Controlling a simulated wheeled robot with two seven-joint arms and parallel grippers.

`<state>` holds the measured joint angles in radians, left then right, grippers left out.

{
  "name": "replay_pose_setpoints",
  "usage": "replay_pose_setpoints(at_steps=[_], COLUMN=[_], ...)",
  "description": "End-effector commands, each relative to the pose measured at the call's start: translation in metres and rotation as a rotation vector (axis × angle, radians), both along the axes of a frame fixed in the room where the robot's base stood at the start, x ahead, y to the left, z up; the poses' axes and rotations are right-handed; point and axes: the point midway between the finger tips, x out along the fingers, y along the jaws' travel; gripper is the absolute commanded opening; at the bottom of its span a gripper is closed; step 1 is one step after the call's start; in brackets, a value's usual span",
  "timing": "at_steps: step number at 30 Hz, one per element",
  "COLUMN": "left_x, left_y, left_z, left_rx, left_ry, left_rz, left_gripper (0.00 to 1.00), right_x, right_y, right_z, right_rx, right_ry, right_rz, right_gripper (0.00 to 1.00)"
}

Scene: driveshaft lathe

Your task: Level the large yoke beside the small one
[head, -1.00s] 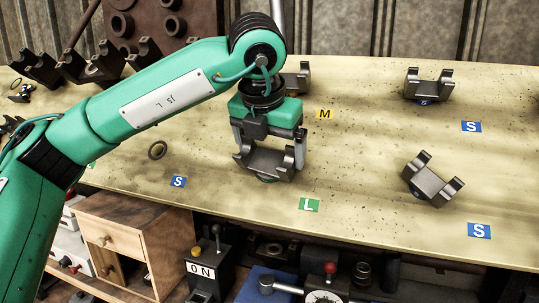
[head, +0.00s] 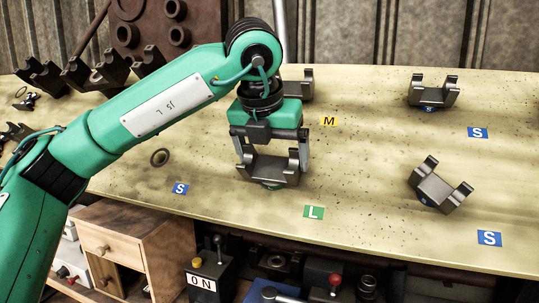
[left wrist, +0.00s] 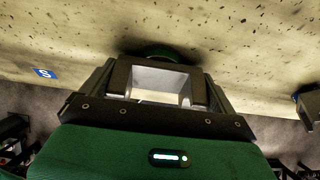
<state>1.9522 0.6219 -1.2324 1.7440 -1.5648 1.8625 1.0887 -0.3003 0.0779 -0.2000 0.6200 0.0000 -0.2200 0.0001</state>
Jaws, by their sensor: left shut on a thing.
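My left gripper (head: 271,160) is shut on the large yoke (head: 268,172), a dark grey U-shaped part with a green base, above the green L label (head: 313,212). Its two prongs point up between the fingers, and it looks nearly level, at or just above the table. In the left wrist view the yoke (left wrist: 160,72) sits between the fingers with its green base (left wrist: 160,51) beyond. Two small yokes with blue bases are at the right: one stands upright at the back (head: 433,92), the other is tilted nearer the front (head: 438,187). My right gripper is not in view.
Another yoke (head: 302,84) stands behind my gripper, partly hidden, near the yellow M label (head: 329,121). Several dark yokes (head: 95,70) are at the back left. The table (head: 365,175) is clear between the large yoke and the front small yoke.

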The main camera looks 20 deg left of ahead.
Motion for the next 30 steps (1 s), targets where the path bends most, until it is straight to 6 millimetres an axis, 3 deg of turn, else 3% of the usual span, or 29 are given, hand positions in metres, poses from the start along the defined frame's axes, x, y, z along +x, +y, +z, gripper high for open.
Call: replay_pose_setpoints(at_steps=[8,9,10,20,23,30], left_x=[-0.001,-0.001,-0.001,-0.004,-0.01,-0.035], left_y=[-0.005,-0.005,-0.005,-0.004,-0.003,0.001], left_z=[-0.004,-0.004,-0.004,0.003,0.016,0.069], left_rx=[-0.001,-0.001,-0.001,-0.001,-0.001,-0.002], left_ry=[0.005,0.005,0.005,0.005,0.002,0.0], left_rz=[-0.015,-0.015,-0.016,-0.012,-0.01,-0.008], left_gripper=[0.24,0.97,1.0,1.0,1.0,1.0], right_x=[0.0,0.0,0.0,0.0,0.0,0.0], right_y=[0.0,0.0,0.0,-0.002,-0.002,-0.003], right_z=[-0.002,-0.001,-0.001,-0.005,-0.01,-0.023], right_rx=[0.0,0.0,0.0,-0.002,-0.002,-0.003], right_ry=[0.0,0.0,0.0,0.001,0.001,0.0], right_rz=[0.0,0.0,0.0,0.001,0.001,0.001], right_gripper=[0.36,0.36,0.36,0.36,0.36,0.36])
